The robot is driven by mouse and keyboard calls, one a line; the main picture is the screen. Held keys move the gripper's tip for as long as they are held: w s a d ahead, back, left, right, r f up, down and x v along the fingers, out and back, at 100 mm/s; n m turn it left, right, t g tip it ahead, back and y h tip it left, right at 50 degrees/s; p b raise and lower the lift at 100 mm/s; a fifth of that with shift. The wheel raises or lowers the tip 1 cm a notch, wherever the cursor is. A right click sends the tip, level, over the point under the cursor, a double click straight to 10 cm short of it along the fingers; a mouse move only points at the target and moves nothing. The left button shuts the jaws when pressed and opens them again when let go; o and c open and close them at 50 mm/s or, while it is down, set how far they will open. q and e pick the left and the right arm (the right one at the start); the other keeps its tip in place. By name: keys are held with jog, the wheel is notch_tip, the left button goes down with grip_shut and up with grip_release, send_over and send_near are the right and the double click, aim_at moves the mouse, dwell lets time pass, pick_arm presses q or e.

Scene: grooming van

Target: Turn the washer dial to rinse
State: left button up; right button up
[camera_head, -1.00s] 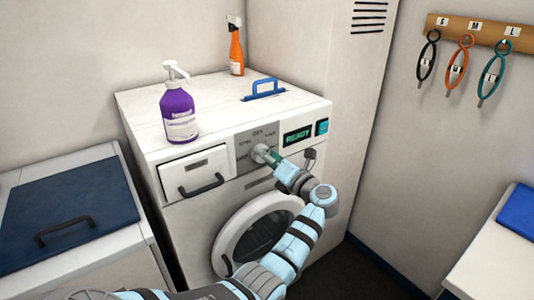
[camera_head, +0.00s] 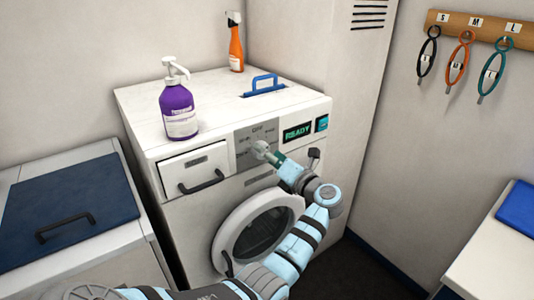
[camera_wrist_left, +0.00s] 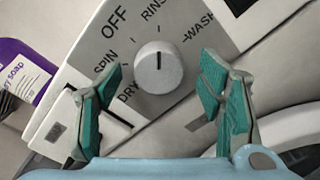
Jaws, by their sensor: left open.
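The washer dial (camera_head: 260,147) is a round pale knob on the grey panel of the white washer (camera_head: 190,228). In the left wrist view the dial (camera_wrist_left: 158,67) faces me, and its dark mark points up at the RINSE label (camera_wrist_left: 153,10). OFF, SPIN and DRY labels lie to its left, WASH to its right. My left gripper (camera_head: 271,154) is in front of the dial. In the wrist view its green fingers (camera_wrist_left: 160,105) are open, one on each side of the dial and apart from it. My right gripper is not in view.
A READY display (camera_head: 297,132) sits right of the dial, and a drawer with a dark handle (camera_head: 201,183) to its left.

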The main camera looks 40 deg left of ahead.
pick_arm(q)
jog(key=v, duration=0.6)
jog(key=shift+d, duration=0.2)
